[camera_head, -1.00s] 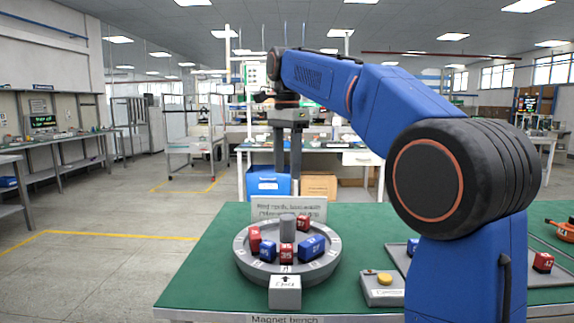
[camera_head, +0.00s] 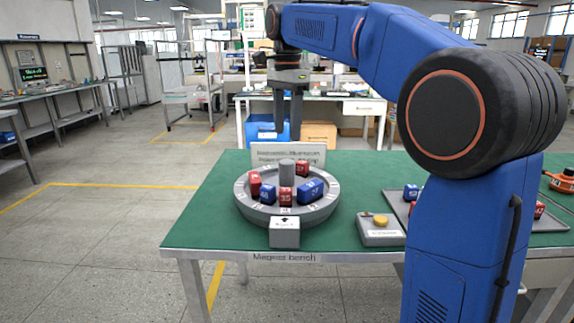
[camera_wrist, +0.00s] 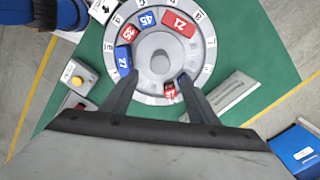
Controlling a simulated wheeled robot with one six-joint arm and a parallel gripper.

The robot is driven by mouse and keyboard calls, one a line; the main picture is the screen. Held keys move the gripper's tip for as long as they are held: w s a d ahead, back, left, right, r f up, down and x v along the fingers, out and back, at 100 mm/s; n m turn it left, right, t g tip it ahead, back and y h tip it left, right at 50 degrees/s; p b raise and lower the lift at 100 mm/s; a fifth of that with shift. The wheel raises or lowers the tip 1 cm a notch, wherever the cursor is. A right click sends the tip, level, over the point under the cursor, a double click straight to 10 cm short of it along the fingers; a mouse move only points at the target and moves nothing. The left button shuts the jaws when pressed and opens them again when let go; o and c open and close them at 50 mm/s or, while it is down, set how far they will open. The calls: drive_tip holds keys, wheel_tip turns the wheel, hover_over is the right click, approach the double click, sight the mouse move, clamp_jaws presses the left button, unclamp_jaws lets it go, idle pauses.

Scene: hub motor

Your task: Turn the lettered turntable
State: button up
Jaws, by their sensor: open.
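The grey lettered turntable (camera_head: 322,213) sits on the green bench, with a round grey post (camera_head: 287,172) at its middle. Several red and blue numbered blocks stand on it, among them a blue block (camera_head: 310,190) and a red block (camera_head: 285,197). In the wrist view the turntable (camera_wrist: 205,43) shows letters around its rim, and the post (camera_wrist: 160,62) lies just beyond my fingertips. My gripper (camera_head: 289,132) is open and empty above the turntable's far side, pointing down. In the wrist view my gripper (camera_wrist: 158,80) partly hides the near blocks.
A grey box with an arrow (camera_head: 285,232) stands at the turntable's front edge. A sign (camera_head: 288,154) stands behind it. A box with a yellow button (camera_head: 381,228) and a tray of blocks (camera_head: 550,223) are to the right. The bench left of the turntable (camera_head: 208,218) is clear.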

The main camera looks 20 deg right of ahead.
sight(287, 161)
wheel_tip(287, 161, down, 12)
drive_tip(key=shift+r, duration=0.1)
idle(0.4)
clamp_jaws()
